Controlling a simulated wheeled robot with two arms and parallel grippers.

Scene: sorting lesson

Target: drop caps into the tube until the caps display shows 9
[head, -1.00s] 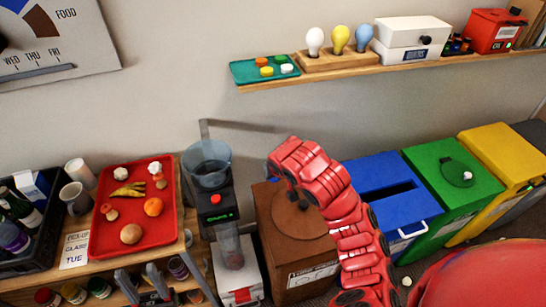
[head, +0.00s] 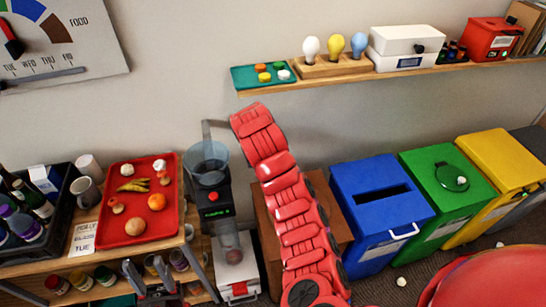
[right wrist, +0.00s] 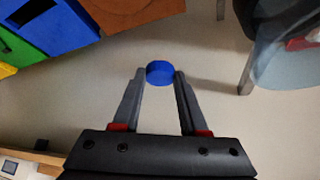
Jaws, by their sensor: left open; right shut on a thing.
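The tube (head: 229,240) stands below a clear funnel (head: 206,160) on a dark post. The caps display (head: 215,212) is lit green, but its number is too small to read. My right gripper (right wrist: 160,75) is shut on a blue cap (right wrist: 160,70), held at the fingertips. The funnel (right wrist: 290,65) is in the right wrist view's upper right, apart from the cap. In the head view my red right arm hides that gripper. My left gripper (head: 146,277) is open and empty, low at the left. More coloured caps lie on a teal tray (head: 240,78) on the shelf.
A red tray (head: 108,230) with food and a dark bottle crate (head: 55,228) are on the left bench. A wooden box (head: 268,250) stands behind my right arm. Blue (head: 360,205), green (head: 420,170) and yellow (head: 480,150) bins stand at the right.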

